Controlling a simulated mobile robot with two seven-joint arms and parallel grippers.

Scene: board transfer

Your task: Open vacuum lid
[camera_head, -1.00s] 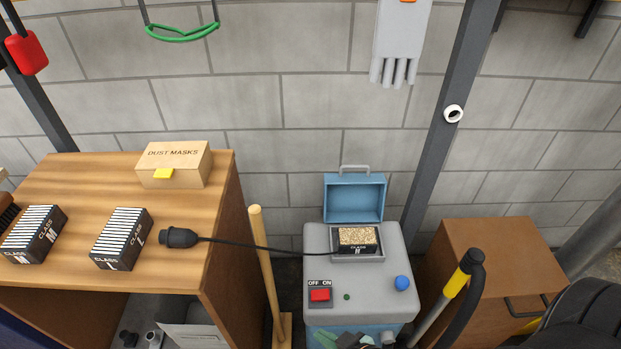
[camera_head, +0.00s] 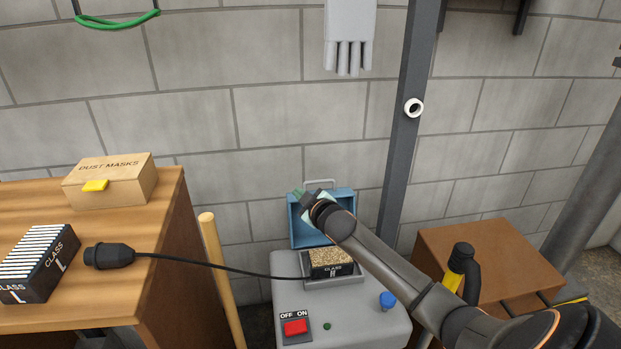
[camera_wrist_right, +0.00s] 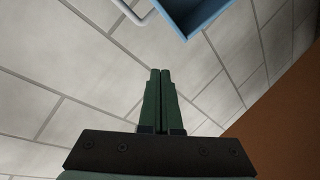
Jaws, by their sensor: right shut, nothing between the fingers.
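The vacuum (camera_head: 345,318) is a grey-topped unit on the floor right of the wooden bench. Its blue lid (camera_head: 345,203) stands raised at the back, with a grey handle (camera_head: 320,182) on top. A filter marked CLASS H (camera_head: 331,263) sits in the opening below the lid. My right gripper (camera_head: 299,194) is in front of the lid's upper left part in the head view. In the right wrist view its green fingers (camera_wrist_right: 160,75) are together with nothing between them, and part of the blue lid (camera_wrist_right: 190,12) shows at the top. My left gripper is not in view.
A red OFF/ON switch (camera_head: 295,327) and a blue knob (camera_head: 387,301) are on the vacuum top. A black plug (camera_head: 109,256) with a cable lies on the bench (camera_head: 160,225). A wooden handle (camera_head: 217,270) stands between bench and vacuum. A brown cabinet (camera_head: 480,250) is at right.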

